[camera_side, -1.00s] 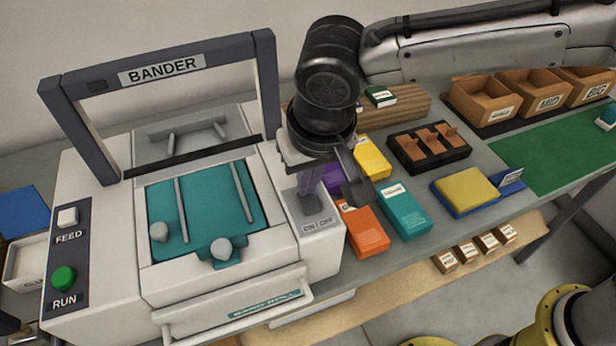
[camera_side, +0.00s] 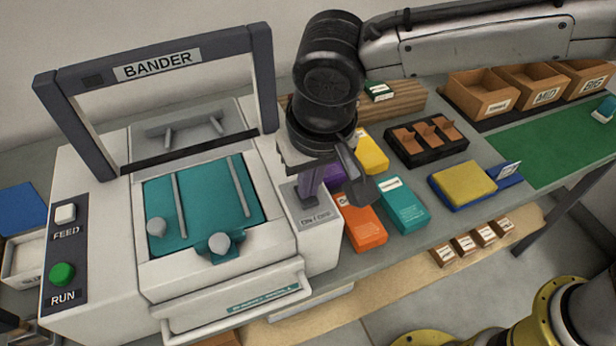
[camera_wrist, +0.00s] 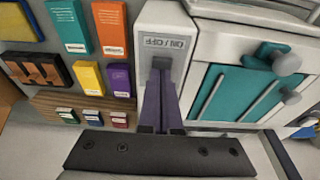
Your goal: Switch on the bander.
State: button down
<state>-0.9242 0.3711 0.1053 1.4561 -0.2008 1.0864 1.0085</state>
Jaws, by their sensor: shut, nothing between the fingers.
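The bander (camera_side: 165,295) is a pale machine with a dark grey frame and a teal bed, at the left of the side view. Its ON / OFF panel (camera_side: 318,226) is on the right side and also shows in the wrist view (camera_wrist: 164,40). A dark rocker switch (camera_side: 307,198) sits on that panel, partly covered by my fingers; its edge shows in the wrist view (camera_wrist: 161,62). My gripper (camera_side: 309,188) is shut and empty, fingers pointing down at the switch. In the wrist view the fingertips (camera_wrist: 160,78) reach the switch; I cannot tell whether they touch. The switch's position is unclear.
Orange (camera_side: 362,224), teal (camera_side: 403,205), yellow (camera_side: 371,152) and purple (camera_side: 334,176) boxes stand close to the right of the panel. The FEED button (camera_side: 65,213) and green RUN button (camera_side: 62,274) are at the bander's left. A black divided tray (camera_side: 426,142) lies farther right.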

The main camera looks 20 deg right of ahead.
jog(key=v, duration=1.4)
jog(key=shift+s, duration=0.4)
jog(key=shift+w+t, duration=0.3)
jog(key=shift+w, duration=0.35)
jog(key=x, duration=1.4)
jog(key=shift+w, duration=0.1)
